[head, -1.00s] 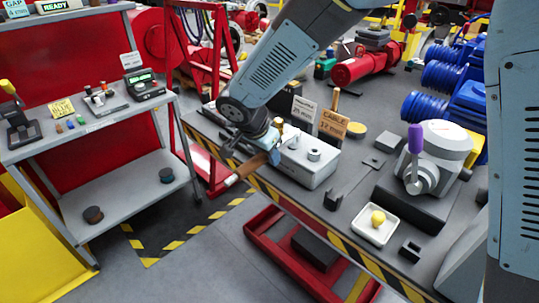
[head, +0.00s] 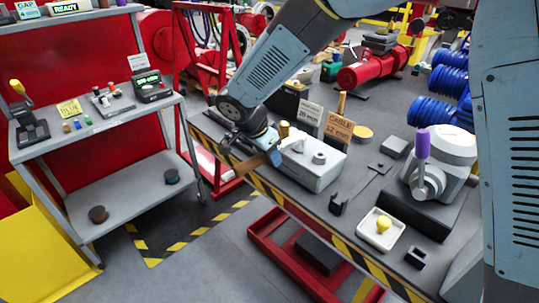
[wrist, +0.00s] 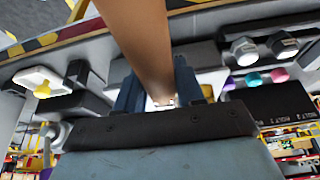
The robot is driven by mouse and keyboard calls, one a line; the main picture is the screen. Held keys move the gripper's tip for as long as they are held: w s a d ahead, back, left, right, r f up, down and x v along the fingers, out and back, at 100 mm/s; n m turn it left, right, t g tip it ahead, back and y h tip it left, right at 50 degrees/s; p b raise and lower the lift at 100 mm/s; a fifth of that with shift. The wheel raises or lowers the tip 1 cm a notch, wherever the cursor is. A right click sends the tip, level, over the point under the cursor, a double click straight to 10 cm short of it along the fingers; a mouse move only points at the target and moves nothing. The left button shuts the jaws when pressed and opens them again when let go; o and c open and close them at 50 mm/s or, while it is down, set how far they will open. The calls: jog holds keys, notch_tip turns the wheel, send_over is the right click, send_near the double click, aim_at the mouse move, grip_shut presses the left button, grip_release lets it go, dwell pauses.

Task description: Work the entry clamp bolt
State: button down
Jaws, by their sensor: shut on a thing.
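A grey box (head: 318,174) with round fittings on top stands on the dark bench near its striped front edge. A brass-coloured fitting (head: 284,129) shows at its left end. My gripper (head: 268,152) is at that left end, shut on a brown bar (head: 247,168) that sticks out to the lower left past the bench edge. In the wrist view the bar (wrist: 140,35) runs between the two fingers (wrist: 158,88) toward the top. Its far tip is out of that view. I cannot pick out the clamp bolt; the arm and gripper cover that end of the box.
Signs reading CABLE 12 mm (head: 338,128) and 20 mm (head: 309,118) stand behind the box. To the right are a white tray (head: 366,238) with a yellow knob and a grey actuator (head: 448,155) with a purple-handled lever. A grey trolley (head: 110,118) stands left across a floor gap.

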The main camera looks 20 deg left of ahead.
jog(key=shift+r, duration=0.3)
